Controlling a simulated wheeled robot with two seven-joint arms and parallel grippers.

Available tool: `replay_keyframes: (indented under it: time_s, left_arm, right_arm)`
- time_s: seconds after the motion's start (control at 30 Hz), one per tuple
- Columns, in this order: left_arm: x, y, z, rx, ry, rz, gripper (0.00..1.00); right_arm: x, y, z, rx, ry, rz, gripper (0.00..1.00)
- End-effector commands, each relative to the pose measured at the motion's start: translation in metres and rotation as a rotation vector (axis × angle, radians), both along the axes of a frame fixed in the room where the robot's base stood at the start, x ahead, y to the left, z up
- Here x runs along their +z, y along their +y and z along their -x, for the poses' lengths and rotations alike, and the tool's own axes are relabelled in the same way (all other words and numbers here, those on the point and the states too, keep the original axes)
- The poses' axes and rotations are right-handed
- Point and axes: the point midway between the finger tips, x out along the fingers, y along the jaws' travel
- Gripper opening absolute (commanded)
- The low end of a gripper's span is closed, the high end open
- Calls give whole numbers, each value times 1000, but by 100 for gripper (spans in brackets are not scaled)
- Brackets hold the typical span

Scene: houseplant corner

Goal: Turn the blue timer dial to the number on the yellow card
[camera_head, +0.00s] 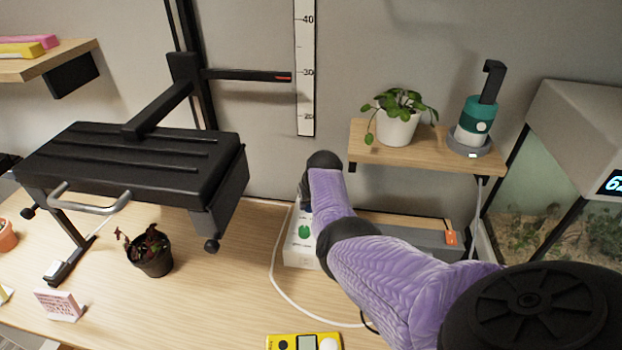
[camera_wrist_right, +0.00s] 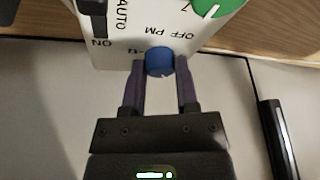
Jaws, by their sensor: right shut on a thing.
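The white timer box (camera_head: 297,249) stands on the desk against the wall, partly hidden by my right arm. The right wrist view shows its face (camera_wrist_right: 124,38) close up, with the blue dial (camera_wrist_right: 160,62) near one edge and a green dial (camera_wrist_right: 213,5) beyond. My right gripper (camera_wrist_right: 160,80) is shut on the blue dial, one finger on each side. A pale tick shows on the dial, too small to read against a number. In the head view a yellow-edged item (camera_head: 5,294) is cut off at the left edge; no number is legible. My left gripper is out of view.
A black lamp-like fixture (camera_head: 130,160) hangs over the left of the desk, above a small dark pot (camera_head: 150,257). A pink card (camera_head: 60,305) and a yellow device (camera_head: 280,343) sit near the front. A shelf (camera_head: 412,156) and glass tank (camera_head: 530,220) are at right.

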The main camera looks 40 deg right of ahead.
Motion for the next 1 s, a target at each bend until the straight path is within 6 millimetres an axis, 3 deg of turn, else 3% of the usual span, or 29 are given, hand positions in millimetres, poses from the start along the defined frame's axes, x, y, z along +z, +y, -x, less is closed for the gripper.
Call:
replay_keyframes:
  time_s: [0.13, 0.17, 0.3, 0.33, 0.67, 1.0]
  left_arm:
    - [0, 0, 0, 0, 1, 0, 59]
    - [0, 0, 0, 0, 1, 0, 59]
    - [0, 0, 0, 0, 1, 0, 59]
    - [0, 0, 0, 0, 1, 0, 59]
    - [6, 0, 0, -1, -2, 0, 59]
    - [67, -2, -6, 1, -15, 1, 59]
  right_arm:
    - [-1, 0, 0, -1, 1, -1, 0]
    - [-1, 0, 0, -1, 1, -1, 40]
    - [-1, 0, 0, -1, 1, -1, 70]
    - [0, 0, 0, -1, 1, -1, 74]
    - [6, 1, 2, -1, 0, 0, 74]
    - [73, 10, 25, -1, -2, 2, 74]
